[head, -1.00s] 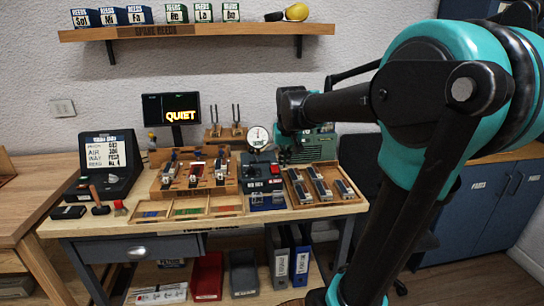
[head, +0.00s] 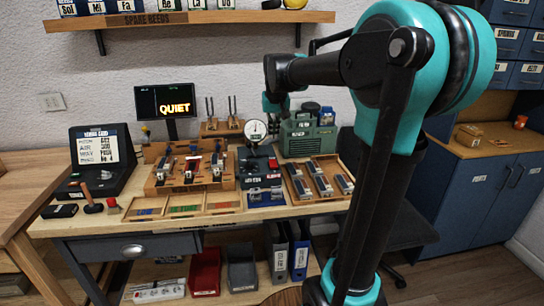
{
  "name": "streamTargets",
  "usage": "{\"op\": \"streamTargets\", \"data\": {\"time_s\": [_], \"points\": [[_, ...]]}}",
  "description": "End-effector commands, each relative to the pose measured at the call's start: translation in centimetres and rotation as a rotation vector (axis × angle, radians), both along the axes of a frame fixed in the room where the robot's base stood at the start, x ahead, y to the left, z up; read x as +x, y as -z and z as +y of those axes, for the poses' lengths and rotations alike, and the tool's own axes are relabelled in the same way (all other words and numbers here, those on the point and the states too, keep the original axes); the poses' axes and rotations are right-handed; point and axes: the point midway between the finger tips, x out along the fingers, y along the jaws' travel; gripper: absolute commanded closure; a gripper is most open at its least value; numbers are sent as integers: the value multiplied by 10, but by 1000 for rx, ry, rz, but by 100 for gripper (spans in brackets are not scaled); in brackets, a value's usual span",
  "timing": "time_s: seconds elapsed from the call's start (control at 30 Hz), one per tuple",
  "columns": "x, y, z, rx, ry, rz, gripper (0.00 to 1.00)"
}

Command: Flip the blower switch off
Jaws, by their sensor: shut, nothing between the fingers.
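A green vented machine (head: 310,138) stands at the back right of the workbench, with small dark and blue parts on top. In front of it to the left is a dark control unit (head: 258,168) with a red switch or button (head: 274,163) and a round white dial gauge (head: 256,130) above. I cannot read which way any switch is set, nor tell which is the blower's. The end of my arm, with my gripper (head: 272,108), hangs in the air just left of the green machine's top and above the gauge. The gripper looks small, shut and empty; its fingertips are hard to make out.
The workbench (head: 300,209) also carries a wooden reed rack (head: 165,185), a tray of metal blocks (head: 318,180), a black sign stand (head: 102,160) and a screen reading QUIET (head: 168,103). A shelf (head: 200,18) hangs above. Air over the bench front is free.

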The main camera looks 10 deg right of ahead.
Motion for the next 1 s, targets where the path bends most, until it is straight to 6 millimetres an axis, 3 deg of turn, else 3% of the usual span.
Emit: {"op": "streamTargets", "data": {"time_s": [0.3, 0.53, 0.7, 1.0], "points": [[21, 60, 0, 0, 0, 0, 100], [29, 96, 0, 0, 0, 0, 100], [30, 109, 0, 0, 0, 0, 100], [31, 113, 0, 0, 0, 0, 100]]}}
